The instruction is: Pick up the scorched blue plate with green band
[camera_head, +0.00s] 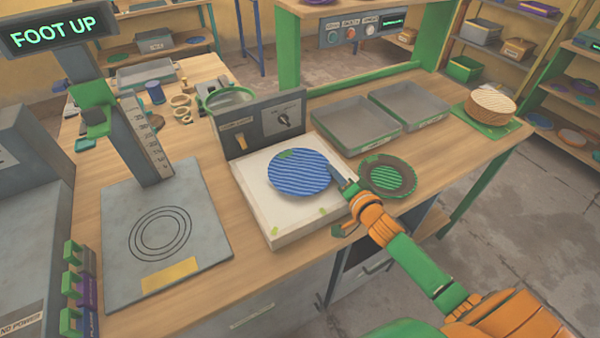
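A round blue ribbed plate (300,174) with a small green patch near its upper edge is over the white slab of a heating unit (262,210). I cannot tell whether it rests flat on the slab or is slightly raised. No full green band or clear scorch shows on it. My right gripper (338,178) is at the plate's right edge, its fingertips at or touching the rim. Its fingers are small and seen edge-on, so their opening is unclear. My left gripper is not in view.
A green ribbed plate with a brown ring (379,186) lies just right of my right gripper. Two grey trays (356,125) stand behind it. A control box (262,123) with a knob backs the slab. A grey press base (165,262) with a ruler post is at left.

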